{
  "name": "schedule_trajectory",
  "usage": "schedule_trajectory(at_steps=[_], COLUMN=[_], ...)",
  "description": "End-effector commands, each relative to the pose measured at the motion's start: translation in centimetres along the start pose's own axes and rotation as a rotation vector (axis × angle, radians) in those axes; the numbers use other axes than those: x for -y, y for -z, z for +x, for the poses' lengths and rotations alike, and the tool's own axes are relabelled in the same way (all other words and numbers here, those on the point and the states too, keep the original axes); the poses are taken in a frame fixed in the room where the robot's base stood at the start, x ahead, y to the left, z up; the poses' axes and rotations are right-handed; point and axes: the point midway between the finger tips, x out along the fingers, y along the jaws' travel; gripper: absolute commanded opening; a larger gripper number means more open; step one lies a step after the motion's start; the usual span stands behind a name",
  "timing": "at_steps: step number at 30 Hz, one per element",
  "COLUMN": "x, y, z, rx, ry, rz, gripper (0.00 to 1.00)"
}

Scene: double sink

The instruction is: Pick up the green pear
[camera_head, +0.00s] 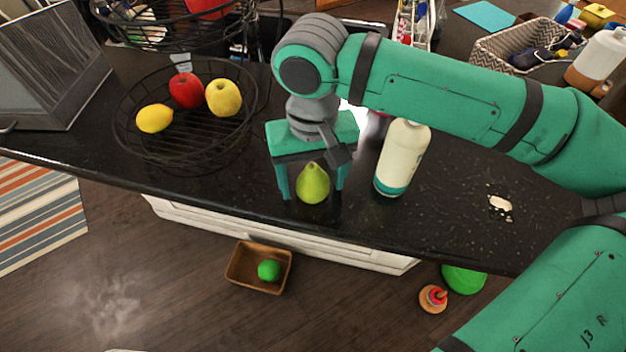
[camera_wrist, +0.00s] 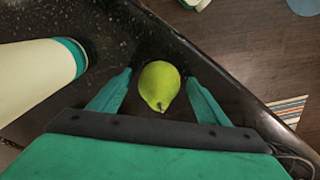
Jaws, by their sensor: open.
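The green pear (camera_head: 313,184) stands upright on the black counter near its front edge, in the middle of the head view. In the wrist view the pear (camera_wrist: 159,86) lies between the two finger tips, with a dark gap on each side. My gripper (camera_head: 313,190) points down over the pear, its teal fingers to the left and right of it. It is open in the wrist view (camera_wrist: 160,92) too, and neither finger appears to touch the pear.
A cream bottle with a teal base (camera_head: 402,158) stands close to the right of my gripper. A black wire basket (camera_head: 185,150) at left holds a lemon (camera_head: 154,118), a red apple (camera_head: 186,91) and a yellow apple (camera_head: 223,97). A wooden bowl (camera_head: 240,272) is on the floor.

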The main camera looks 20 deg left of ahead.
Motion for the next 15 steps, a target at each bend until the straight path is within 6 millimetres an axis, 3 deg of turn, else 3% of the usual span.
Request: schedule_trajectory(at_steps=[3, 9, 15], x=[0.0, -0.01, -0.01], y=[0.0, 0.0, 0.01], z=[-0.02, -0.04, -0.06], rx=[0.0, 0.0, 0.0], ry=[0.0, 0.0, 0.0], rz=[0.0, 0.0, 0.0], gripper=[0.7, 0.23, 0.23])
